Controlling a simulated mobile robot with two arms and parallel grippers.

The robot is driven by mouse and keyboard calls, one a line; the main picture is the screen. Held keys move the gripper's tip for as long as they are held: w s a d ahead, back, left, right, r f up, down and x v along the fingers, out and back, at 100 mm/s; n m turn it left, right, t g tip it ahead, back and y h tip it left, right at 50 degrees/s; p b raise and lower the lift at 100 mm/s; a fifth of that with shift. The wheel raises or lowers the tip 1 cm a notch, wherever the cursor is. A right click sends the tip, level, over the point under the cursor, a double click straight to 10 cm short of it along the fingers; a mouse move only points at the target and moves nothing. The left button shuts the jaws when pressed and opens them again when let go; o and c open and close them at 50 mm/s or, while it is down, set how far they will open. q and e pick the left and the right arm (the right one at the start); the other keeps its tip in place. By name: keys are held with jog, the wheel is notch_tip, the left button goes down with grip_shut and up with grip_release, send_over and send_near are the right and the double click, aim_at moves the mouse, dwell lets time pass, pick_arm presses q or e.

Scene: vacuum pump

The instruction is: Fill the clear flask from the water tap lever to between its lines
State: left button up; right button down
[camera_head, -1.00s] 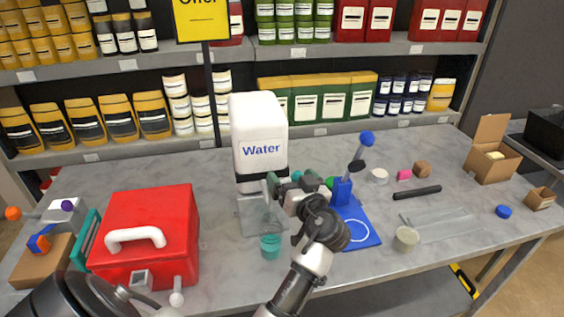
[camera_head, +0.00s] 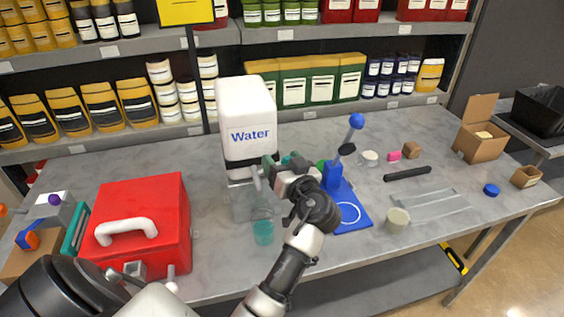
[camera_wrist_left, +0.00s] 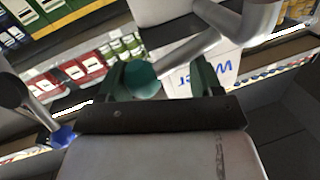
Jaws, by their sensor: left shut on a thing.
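The white water tank (camera_head: 248,110), lettered "Water", stands at the back middle of the bench, with a silver tap spout (camera_wrist_left: 195,48) in the left wrist view. My left gripper (camera_head: 279,172) is at the tank's lower front right, shut on the tap lever. A round teal end of the lever (camera_wrist_left: 143,78) shows between the green fingers (camera_wrist_left: 157,80) in the left wrist view. The clear flask (camera_head: 263,229) stands upright below the spout and looks teal inside. Its lines are too small to read. My right gripper is not in view.
A red box with a white handle (camera_head: 135,225) stands to the left. A cardboard box (camera_head: 482,140) is at the far right. Bare bench lies between red box and tank.

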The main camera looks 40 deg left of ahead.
pick_arm(q)
jog(key=shift+f, duration=0.35)
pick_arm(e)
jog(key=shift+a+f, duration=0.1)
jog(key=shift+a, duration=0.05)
pick_arm(q)
jog(key=shift+s+d+f+t+h+b, duration=0.1)
jog(key=shift+s+t+h+b, duration=0.1)
jog(key=shift+t+h+b, duration=0.15)
jog(key=shift+s+d+m+t+h, duration=0.15)
jog(key=shift+s+m+t+h, duration=0.1)
jog(key=shift+m+t+h, duration=0.3)
jog(key=shift+s+d+m+t+h, duration=0.2)
jog(key=shift+m+t+h, duration=0.1)
jog(key=shift+m+t, duration=0.4)
jog(key=h, duration=0.1)
jog(key=m+t, duration=0.1)
jog(key=s+m+t+h, duration=0.1)
jog(key=shift+d+r+h+p, duration=0.2)
jog(key=shift+d+h+p, duration=0.05)
jog(key=shift+h+p, duration=0.05)
jog(key=shift+c, duration=0.2)
jog(key=shift+f+m+t+h, duration=0.1)
jog(key=shift+m+t+h, duration=0.15)
jog(key=shift+t+h, duration=0.05)
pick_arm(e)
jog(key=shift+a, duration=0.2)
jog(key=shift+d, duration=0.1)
